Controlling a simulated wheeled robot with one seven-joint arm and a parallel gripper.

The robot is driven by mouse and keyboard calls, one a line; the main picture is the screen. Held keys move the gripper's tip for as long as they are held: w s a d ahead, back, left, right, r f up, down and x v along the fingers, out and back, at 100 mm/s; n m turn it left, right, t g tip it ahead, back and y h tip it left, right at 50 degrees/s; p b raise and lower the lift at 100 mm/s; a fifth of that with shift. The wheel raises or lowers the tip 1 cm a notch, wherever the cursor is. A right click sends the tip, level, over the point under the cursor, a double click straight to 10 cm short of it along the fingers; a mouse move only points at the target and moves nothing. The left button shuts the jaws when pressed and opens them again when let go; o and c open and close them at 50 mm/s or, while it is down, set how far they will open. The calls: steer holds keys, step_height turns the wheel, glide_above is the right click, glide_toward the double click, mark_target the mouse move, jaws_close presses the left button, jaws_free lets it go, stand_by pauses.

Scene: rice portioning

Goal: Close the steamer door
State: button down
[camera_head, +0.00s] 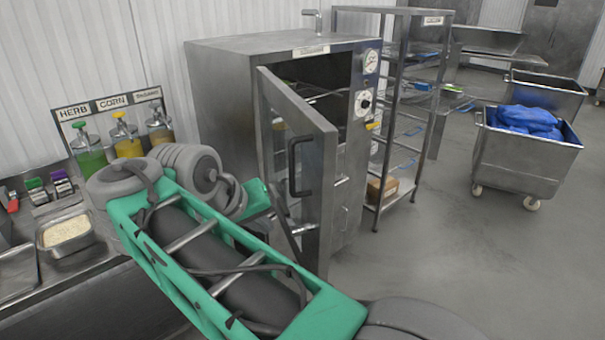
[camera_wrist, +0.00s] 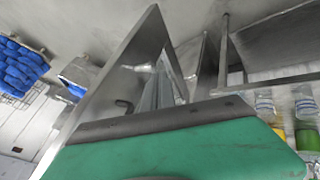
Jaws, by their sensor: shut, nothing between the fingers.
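The steamer (camera_head: 225,95) is a tall steel cabinet in the middle of the head view. Its steel-framed door (camera_head: 320,215) stands open, swung out from the left side of the front toward me. A dark handle (camera_head: 292,168) is on the door near its free edge. The door (camera_wrist: 97,92) and its handle (camera_wrist: 124,105) also show in the wrist view. My gripper (camera_head: 288,225) is shut and empty, low beside the left face of the door. My green arm hides part of it, and I cannot tell whether it touches the door.
A steel rack (camera_head: 398,125) stands right of the steamer. Beyond it, a wheeled bin (camera_head: 520,165) holds blue bags. Seasoning dispensers (camera_head: 128,140) and a rice tray (camera_head: 66,232) are on the left counter. The floor right of the door is clear.

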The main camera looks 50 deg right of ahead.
step_height(320, 180, up, 2)
glide_toward(310, 231)
step_height(310, 231, down, 4)
steer(key=w+d, duration=0.1)
steer(key=d, duration=0.1)
steer(key=shift+s+d+r+b, duration=0.1)
steer(key=shift+s+d+b, duration=0.2)
steer(key=shift+b, duration=0.1)
steer(key=shift+d, duration=0.1)
